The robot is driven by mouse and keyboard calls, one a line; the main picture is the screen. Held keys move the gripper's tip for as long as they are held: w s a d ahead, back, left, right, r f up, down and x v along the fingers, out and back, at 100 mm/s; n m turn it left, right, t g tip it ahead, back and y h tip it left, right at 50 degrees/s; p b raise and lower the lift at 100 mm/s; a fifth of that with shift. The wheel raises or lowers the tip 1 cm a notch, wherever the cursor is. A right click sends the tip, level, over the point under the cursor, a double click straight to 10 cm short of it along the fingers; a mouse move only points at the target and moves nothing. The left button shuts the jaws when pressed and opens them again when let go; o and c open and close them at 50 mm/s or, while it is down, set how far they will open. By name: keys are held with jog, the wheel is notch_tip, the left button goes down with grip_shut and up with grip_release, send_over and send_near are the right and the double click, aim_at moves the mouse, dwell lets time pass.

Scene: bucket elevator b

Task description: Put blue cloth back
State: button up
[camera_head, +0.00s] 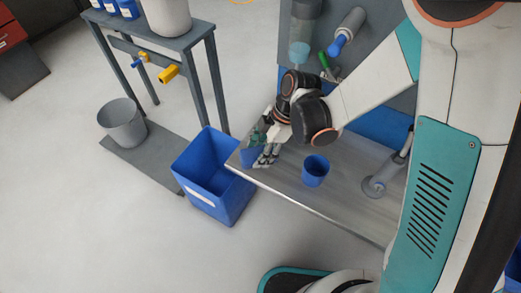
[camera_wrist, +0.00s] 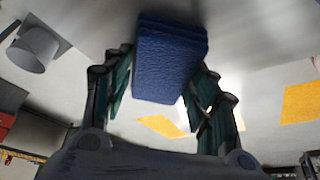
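The blue cloth (camera_wrist: 168,62) shows in the wrist view as a thick, folded, textured block between the two fingers of my gripper (camera_wrist: 165,75). The fingers press against its two sides, and it sticks out beyond the fingertips. In the head view my gripper (camera_head: 262,150) is over the left end of the metal table (camera_head: 282,178). A blue patch of the cloth (camera_head: 246,157) shows beside the fingers, partly hidden by them. I cannot tell whether the cloth touches the table.
A blue cup (camera_head: 315,170) stands on the table right of my gripper. An open blue bin (camera_head: 212,180) stands on the floor to the left, close to the table edge. A grey stand (camera_head: 185,38) and a grey bucket (camera_head: 122,124) are farther left. Open floor lies in front.

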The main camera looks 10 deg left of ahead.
jog(key=o, duration=0.4)
jog(key=shift+o, duration=0.2)
jog(key=shift+d+r+p, duration=0.15)
jog(key=shift+r+p, duration=0.15)
jog(key=shift+r, duration=0.2)
jog(key=p+v, duration=0.2)
jog(key=v, duration=0.3)
jog(key=shift+w+d+f, duration=0.1)
jog(key=shift+f, duration=0.05)
jog(key=w+d, duration=0.1)
jog(key=d, duration=0.2)
jog(key=w+d+p, duration=0.1)
jog(key=w+d, duration=0.1)
jog(key=d, duration=0.2)
jog(key=w+d, duration=0.1)
jog(key=d, duration=0.2)
jog(key=shift+w+d+f+p, duration=0.2)
jog(key=shift+d+f+p, duration=0.15)
jog(key=shift+p, duration=0.05)
